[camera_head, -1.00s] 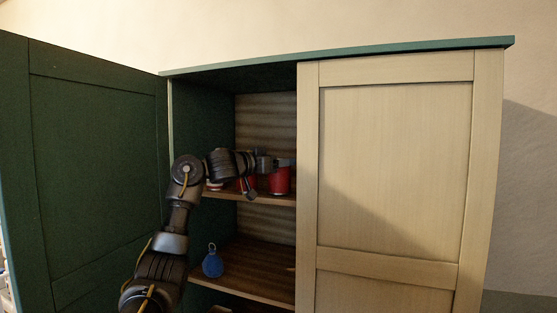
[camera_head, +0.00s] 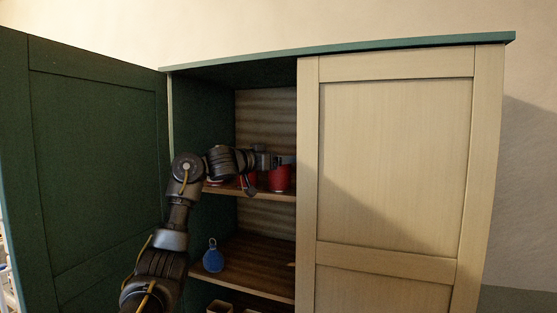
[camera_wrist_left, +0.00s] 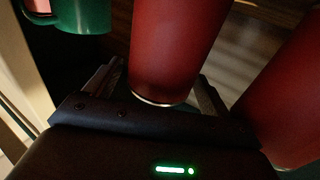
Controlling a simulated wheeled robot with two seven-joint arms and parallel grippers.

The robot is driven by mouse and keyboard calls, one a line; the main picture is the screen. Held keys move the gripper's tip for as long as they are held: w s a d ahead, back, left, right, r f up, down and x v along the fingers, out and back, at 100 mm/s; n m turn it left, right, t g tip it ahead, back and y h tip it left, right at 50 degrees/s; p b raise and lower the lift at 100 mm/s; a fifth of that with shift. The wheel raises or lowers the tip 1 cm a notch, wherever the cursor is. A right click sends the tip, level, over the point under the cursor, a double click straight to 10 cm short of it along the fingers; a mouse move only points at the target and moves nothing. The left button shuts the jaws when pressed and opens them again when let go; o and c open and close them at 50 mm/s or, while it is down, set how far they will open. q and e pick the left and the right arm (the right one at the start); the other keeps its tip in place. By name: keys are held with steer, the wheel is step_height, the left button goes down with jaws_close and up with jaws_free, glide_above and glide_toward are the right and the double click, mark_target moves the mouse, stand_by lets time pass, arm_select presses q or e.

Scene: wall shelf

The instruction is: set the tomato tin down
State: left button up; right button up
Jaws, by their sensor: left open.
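Two plain red tins stand on the cabinet's upper shelf (camera_head: 226,188). One red tin (camera_wrist_left: 175,50) is between the fingers of my left gripper (camera_wrist_left: 158,92) in the left wrist view. The fingers are open, one on each side of it. I cannot tell whether either finger touches it. The other red tin (camera_wrist_left: 290,90) is close beside the right finger. No label shows, so I cannot tell by looks which is the tomato tin. In the head view my left gripper is at the upper shelf, by the right red tin (camera_head: 280,179). My right gripper is out of view.
A green mug (camera_wrist_left: 80,16) is close by the left finger. A blue round object (camera_head: 213,258) stands on the shelf below. The open green door (camera_head: 95,170) is on the left, and the closed cream door (camera_head: 395,170) covers the right side.

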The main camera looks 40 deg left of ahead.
arm_select(q)
steer(key=s+a+b, duration=0.1)
steer(key=s+b, duration=0.5)
steer(key=s, duration=0.6)
steer(key=shift+a, duration=0.35)
